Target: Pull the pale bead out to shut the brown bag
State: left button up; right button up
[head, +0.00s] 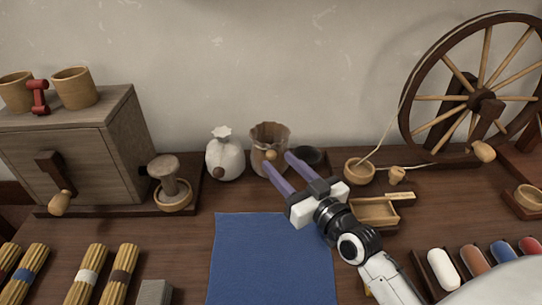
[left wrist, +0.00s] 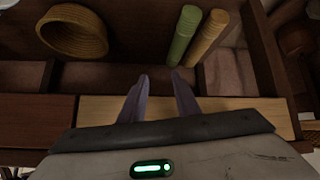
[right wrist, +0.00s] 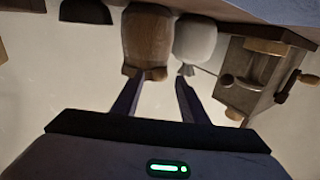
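The brown bag (head: 268,135) stands at the back of the table with its mouth flared wide. The pale bead (head: 271,155) shows on its front, close to the left fingertip. My right gripper (head: 278,161) is open, its two purple fingers pointing at the bag. I cannot tell whether a finger touches the bag. My left gripper (left wrist: 161,76) is open and empty, and outside the head view.
A white bag (head: 225,158) with a dark bead stands left of the brown one. A dark bowl (head: 309,156) and a wooden bowl (head: 358,171) stand to the right. A blue cloth (head: 270,260) lies in front. The left wrist view shows a basket (left wrist: 72,32) in a compartment.

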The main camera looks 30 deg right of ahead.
aim_at(274, 158)
jog(key=w, duration=0.5)
jog(key=shift+a, duration=0.15)
grip_shut()
